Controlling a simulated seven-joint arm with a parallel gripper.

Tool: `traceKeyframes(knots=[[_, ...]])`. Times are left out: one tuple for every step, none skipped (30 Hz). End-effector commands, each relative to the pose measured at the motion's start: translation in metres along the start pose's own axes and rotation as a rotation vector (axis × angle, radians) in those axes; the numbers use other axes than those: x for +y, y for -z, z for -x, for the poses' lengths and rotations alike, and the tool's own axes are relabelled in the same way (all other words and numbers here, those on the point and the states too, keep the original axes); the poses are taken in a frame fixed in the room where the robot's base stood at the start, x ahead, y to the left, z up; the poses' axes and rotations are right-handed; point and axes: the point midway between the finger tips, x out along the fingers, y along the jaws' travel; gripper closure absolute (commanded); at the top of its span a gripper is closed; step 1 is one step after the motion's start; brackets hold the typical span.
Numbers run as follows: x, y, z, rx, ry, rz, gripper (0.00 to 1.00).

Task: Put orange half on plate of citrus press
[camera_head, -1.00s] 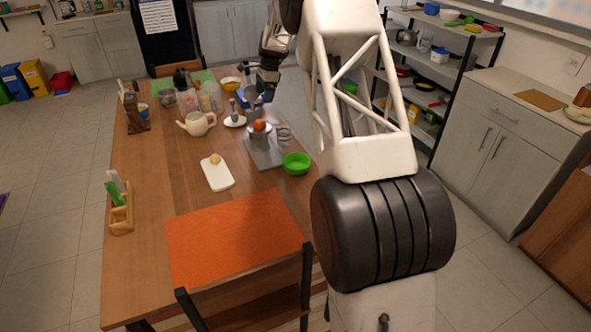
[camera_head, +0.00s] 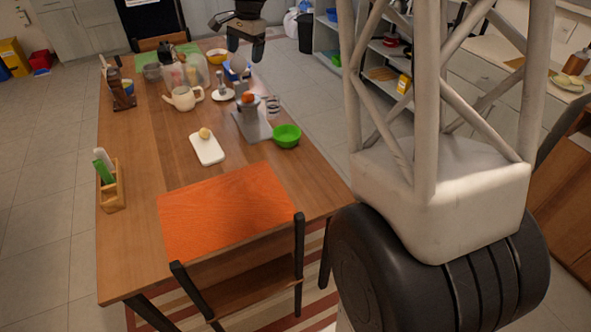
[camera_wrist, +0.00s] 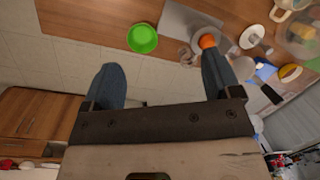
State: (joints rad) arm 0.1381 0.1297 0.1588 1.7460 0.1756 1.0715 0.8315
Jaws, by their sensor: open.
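The orange half (camera_head: 248,97) shows as a small orange shape at the top of the grey citrus press (camera_head: 250,122) on the table. In the wrist view the orange half (camera_wrist: 207,41) is at the press (camera_wrist: 190,22), partly behind my right-hand finger. Its exact seating on the plate is too small to tell. My gripper (camera_head: 245,45) is above and beyond the press, apart from it. In the wrist view my gripper (camera_wrist: 163,65) has its fingers wide apart with nothing between them.
A green bowl (camera_head: 287,136) stands right of the press. A white board (camera_head: 208,149) with a small yellowish item (camera_head: 205,133) lies to its left. A teapot (camera_head: 184,98) and several other items stand farther back.

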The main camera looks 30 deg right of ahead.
Motion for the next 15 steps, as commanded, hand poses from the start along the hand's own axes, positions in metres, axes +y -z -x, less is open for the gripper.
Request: traceKeyframes(knots=[[0.010,-0.012,0.007,0.008,0.003,0.028,0.16],[0.016,-0.018,0.011,0.012,0.003,0.047,0.16],[0.023,-0.027,0.015,0.018,0.003,0.071,0.16],[0.029,-0.033,0.017,0.022,0.003,0.090,0.16],[0.035,-0.039,0.020,0.026,0.003,0.107,0.16],[0.043,-0.048,0.024,0.031,0.003,0.132,0.16],[0.048,-0.054,0.026,0.035,0.003,0.150,0.16],[0.054,-0.061,0.029,0.039,0.004,0.169,0.16],[0.062,-0.069,0.032,0.044,0.003,0.193,0.16],[0.068,-0.075,0.034,0.048,0.004,0.211,0.16],[0.075,-0.081,0.036,0.052,0.003,0.229,0.16],[0.083,-0.089,0.039,0.059,0.003,0.254,0.16],[0.089,-0.095,0.040,0.062,0.003,0.271,0.16],[0.096,-0.101,0.042,0.067,0.003,0.290,0.16],[0.104,-0.108,0.043,0.072,0.002,0.314,0.16]])
